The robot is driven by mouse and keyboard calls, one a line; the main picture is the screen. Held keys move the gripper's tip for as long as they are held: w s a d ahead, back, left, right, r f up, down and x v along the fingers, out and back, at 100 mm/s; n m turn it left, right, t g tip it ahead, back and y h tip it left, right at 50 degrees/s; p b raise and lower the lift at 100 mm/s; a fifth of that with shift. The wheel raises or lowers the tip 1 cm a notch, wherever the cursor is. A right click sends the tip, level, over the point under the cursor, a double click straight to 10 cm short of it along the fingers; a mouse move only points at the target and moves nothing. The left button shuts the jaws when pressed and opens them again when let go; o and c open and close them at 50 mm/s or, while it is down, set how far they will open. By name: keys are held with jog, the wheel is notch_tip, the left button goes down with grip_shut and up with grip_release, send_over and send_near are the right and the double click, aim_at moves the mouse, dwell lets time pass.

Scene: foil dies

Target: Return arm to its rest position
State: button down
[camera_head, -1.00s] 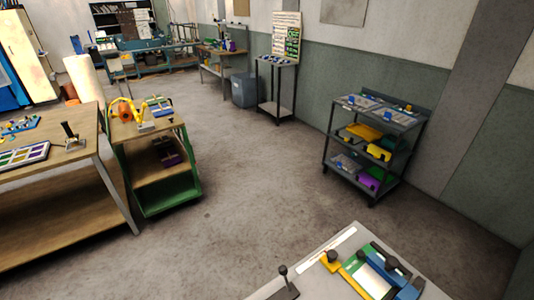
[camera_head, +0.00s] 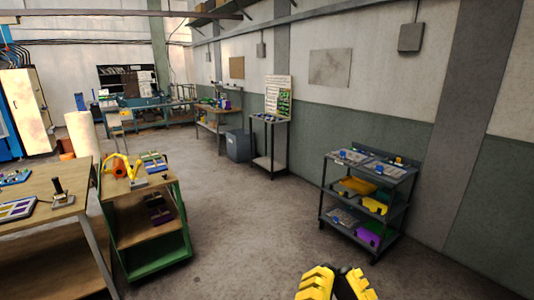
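My gripper (camera_head: 338,270) shows at the bottom edge of the head view, right of centre. Its two yellow and black fingers point up in the picture and lean toward each other. A narrow dark gap shows between them. The lower part of the gripper is cut off by the frame edge, so how far it is open is unclear. No object shows between the fingers.
A dark shelf cart (camera_head: 366,205) with coloured parts stands at right by the wall. A green-framed wooden cart (camera_head: 150,240) and a wooden bench (camera_head: 60,212) stand at left. A small stand (camera_head: 268,145) is farther back. The floor (camera_head: 240,215) between is clear.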

notch_tip(320, 180, up, 24)
jog(key=n+g+p, duration=0.1)
jog(key=n+p, duration=0.2)
jog(key=p, duration=2.3)
jog(key=shift+w+d+h, duration=0.35)
jog(key=shift+w+h, duration=0.05)
